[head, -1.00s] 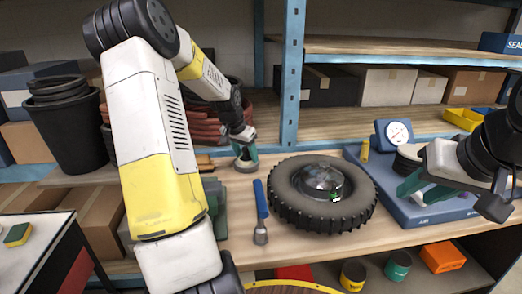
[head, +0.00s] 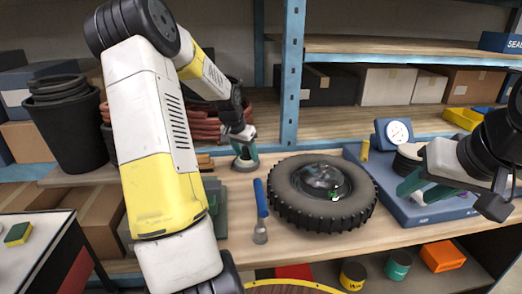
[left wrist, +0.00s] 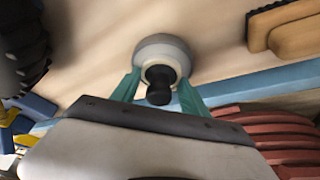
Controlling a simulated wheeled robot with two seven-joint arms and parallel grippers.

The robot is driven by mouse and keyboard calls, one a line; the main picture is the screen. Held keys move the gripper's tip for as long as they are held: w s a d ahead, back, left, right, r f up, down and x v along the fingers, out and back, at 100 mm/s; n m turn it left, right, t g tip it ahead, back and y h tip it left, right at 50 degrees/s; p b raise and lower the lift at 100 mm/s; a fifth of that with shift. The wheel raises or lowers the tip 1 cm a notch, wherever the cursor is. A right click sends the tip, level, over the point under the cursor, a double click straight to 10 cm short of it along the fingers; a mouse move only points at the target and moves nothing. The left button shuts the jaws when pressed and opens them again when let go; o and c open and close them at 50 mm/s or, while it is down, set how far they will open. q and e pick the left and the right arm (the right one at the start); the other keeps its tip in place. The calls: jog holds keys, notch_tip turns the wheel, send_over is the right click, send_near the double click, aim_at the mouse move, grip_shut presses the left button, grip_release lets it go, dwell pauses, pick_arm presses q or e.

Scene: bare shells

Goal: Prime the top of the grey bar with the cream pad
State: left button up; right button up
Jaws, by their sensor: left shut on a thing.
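My left gripper (head: 243,147) is shut on the black knob of a round pale pad (head: 245,163), low over the bench behind the tyre. In the left wrist view the pad (left wrist: 162,47) shows as a cream-grey disc with the dark knob between the teal fingers (left wrist: 160,88). I cannot tell whether its underside touches the bench. My right gripper (head: 423,187) is open and empty over the blue scale at the right. I cannot make out the grey bar. A green tool or fixture (head: 217,200) is partly hidden behind my left arm.
A black tyre (head: 285,205) lies mid-bench (head: 300,243), with a blue-handled scraper (head: 260,200) left of it. The blue scale (head: 385,198) with a dial stands at the right. A wooden-backed brush (left wrist: 290,28) lies near the pad. A blue shelf post (head: 291,75) rises behind.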

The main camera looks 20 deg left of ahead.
aim_at(246, 147)
pick_arm(q)
jog(key=shift+r, duration=3.45)
